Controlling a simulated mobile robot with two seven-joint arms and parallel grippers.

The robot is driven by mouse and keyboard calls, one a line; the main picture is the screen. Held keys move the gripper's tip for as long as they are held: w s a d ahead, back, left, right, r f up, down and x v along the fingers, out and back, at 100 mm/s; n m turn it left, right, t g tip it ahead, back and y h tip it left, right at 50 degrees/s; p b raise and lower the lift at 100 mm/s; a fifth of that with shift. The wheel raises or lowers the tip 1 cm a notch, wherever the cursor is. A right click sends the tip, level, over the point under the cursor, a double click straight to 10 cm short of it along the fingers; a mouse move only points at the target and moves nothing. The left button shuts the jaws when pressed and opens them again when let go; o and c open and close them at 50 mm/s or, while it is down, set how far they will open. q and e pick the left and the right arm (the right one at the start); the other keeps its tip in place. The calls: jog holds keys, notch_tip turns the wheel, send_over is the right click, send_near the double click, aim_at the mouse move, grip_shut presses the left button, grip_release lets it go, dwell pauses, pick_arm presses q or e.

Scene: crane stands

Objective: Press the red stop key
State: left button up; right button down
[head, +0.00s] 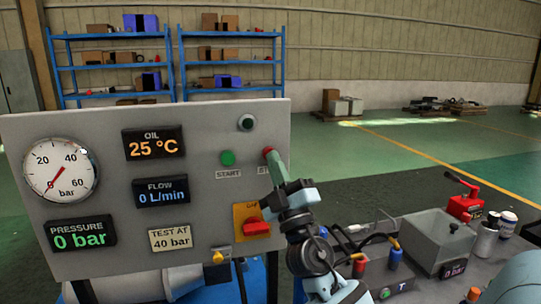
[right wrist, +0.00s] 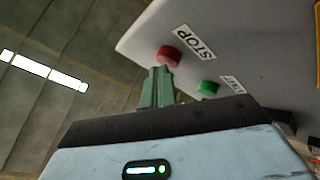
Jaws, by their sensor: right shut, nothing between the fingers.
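The red stop key (head: 267,152) sticks out near the right edge of the grey panel, partly hidden by my gripper. In the right wrist view the red key (right wrist: 169,55) stands beside the STOP label (right wrist: 195,42). My right gripper (head: 272,158) is shut and empty, its green fingertips right at the key. In the right wrist view the fingertips (right wrist: 159,70) overlap the key's lower edge; I cannot tell whether they touch it. My left gripper is not in view.
The green start key (head: 228,158) sits left of the stop key, and a red rotary switch (head: 256,227) sits below. The panel (head: 105,118) also carries a gauge (head: 60,170) reading near zero and several displays.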

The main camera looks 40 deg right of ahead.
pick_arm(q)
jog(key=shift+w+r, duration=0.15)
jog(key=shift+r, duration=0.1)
pick_arm(e)
jog(key=shift+s+a, duration=0.3)
jog(key=shift+s, duration=0.35)
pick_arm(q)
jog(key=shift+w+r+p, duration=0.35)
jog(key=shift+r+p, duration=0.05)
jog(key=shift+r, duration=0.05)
pick_arm(e)
jog(key=s, duration=0.1)
jog(key=s+a, duration=0.1)
jog(key=s, duration=0.1)
jog(key=s+a, duration=0.1)
jog(key=shift+s+a, duration=0.2)
jog(key=shift+a, duration=0.05)
